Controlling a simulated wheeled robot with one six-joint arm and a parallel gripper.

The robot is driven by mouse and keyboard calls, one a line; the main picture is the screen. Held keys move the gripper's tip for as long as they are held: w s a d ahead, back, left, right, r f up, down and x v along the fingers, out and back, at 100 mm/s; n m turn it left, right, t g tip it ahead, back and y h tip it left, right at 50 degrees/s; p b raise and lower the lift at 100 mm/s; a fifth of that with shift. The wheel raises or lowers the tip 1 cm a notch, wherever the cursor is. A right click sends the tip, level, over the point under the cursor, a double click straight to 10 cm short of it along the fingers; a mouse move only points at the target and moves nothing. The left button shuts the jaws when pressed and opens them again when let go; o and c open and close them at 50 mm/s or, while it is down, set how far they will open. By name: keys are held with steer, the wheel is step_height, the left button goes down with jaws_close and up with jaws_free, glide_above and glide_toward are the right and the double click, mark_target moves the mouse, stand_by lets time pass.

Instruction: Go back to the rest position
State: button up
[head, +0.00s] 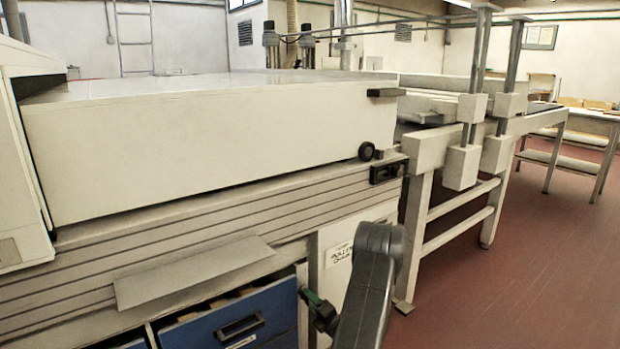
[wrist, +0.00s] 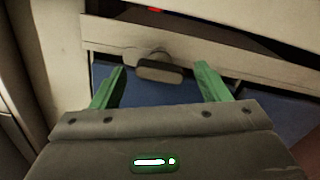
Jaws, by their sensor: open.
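My gripper (wrist: 162,82) shows in the wrist view with its two green fingers spread wide and nothing between them. Beyond the fingertips is a grey handle or knob (wrist: 160,70) on a pale rail, with a blue surface behind it; I cannot tell whether the fingers touch anything. In the head view my dark grey arm stands at the bottom centre, and the gripper's green part (head: 318,305) shows beside the right edge of a blue drawer (head: 235,318). The fingertips are hard to make out there.
The long cream curing tunnel (head: 210,140) fills the left and centre. A sloping metal flap (head: 195,270) juts out above the blue drawers. A conveyor frame (head: 425,200) stands right of it, and a table (head: 570,135) stands further back. The red floor (head: 480,290) at right is clear.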

steer(key=shift+n+b, duration=2.6)
steer(key=shift+n, duration=4.7)
steer(key=shift+a, duration=0.1)
